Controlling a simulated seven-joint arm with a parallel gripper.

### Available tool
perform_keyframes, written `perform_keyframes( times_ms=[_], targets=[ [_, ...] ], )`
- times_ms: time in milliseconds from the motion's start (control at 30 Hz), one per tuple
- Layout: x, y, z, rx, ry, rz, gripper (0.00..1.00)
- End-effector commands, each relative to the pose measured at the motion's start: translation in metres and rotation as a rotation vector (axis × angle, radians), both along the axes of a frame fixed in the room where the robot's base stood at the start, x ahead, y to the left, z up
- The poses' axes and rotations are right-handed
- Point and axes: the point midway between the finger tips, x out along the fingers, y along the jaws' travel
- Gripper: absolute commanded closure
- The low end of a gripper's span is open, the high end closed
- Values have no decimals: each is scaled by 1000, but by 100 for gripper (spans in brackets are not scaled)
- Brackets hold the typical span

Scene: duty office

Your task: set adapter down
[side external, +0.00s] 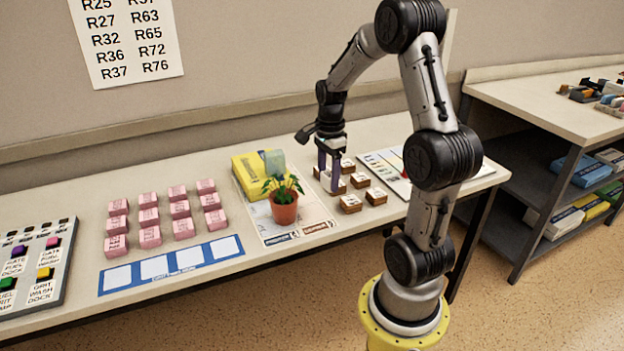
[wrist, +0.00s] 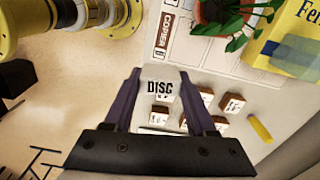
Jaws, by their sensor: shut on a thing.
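My gripper (side external: 331,167) has its purple fingers pointing down over the cluster of small label blocks, and it also shows in the wrist view (wrist: 159,74). It is shut on a block with a white top reading "DISC" (wrist: 159,87); a smaller second line is unreadable. The held block looks larger than the others in the wrist view. I cannot tell whether it touches the table. Several brown blocks with white labelled tops stand close around it, one at the front (side external: 350,203) and one to the right (side external: 376,196). No label reading adapter is legible.
A potted plant (side external: 285,209) stands on a printed sheet left of the blocks, before a yellow box (side external: 248,177). Pink blocks (side external: 150,237) stand in rows further left, behind a blue strip with white squares (side external: 172,264). A white board (side external: 388,171) lies right of the cluster.

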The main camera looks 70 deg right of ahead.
Motion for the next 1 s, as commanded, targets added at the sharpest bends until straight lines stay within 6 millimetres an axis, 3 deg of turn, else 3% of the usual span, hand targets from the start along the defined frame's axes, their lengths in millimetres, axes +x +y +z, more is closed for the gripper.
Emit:
perform_keyframes(
  times_ms=[267,500,767,1000],
  targets=[
    [-4,5,3,1,1,22,96],
    [1,2,7,-2,-1,203,96],
    [59,36,13,-8,-6,630,96],
    [122,108,13,-10,-8,1053,96]
  ],
)
